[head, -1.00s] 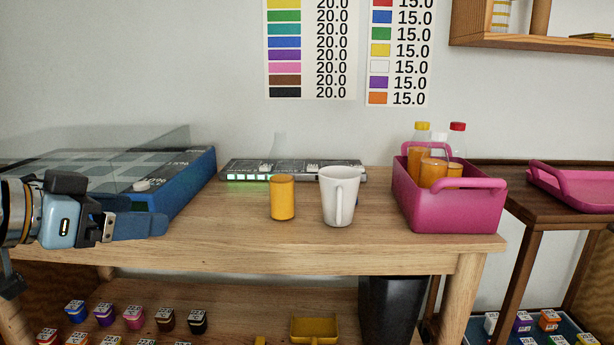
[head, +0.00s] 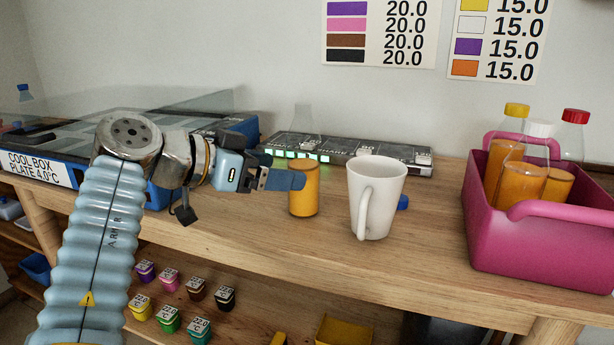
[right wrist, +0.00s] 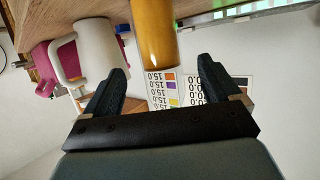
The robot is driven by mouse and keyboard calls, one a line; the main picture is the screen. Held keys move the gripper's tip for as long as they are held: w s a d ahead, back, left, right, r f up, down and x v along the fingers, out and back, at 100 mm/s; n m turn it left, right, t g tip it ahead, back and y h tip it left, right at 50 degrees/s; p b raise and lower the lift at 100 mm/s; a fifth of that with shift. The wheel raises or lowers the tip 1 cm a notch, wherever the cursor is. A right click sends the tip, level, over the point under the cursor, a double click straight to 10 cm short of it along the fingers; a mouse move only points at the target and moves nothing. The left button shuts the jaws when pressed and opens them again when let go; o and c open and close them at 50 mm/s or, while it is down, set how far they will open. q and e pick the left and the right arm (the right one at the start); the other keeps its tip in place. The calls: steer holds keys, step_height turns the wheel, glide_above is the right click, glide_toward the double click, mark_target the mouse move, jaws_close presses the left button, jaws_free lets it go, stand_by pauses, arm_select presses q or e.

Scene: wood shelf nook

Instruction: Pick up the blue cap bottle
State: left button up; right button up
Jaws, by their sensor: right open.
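My right gripper (head: 288,180) is open beside an orange-filled bottle (head: 304,190), whose clear neck shows above without a cap. In the right wrist view the orange bottle (right wrist: 154,32) stands in front of the gap between the spread fingers (right wrist: 163,76), not clasped; contact cannot be told. A small blue cap-like piece (head: 403,202) lies on the table behind the white mug (head: 376,195), partly hidden. My left gripper is not in view.
A pink crate (head: 540,235) at the right holds orange bottles with yellow, white and red caps. The cool box (head: 50,168) is at the left. A dark device with green lights (head: 380,155) lies behind the bottle. The front table strip is clear.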

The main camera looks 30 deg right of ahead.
steer(key=x, duration=0.6)
steer(key=shift+d+b, duration=0.3)
steer(key=shift+b, duration=0.05)
steer(key=c, duration=1.5)
steer(key=shift+r, duration=0.15)
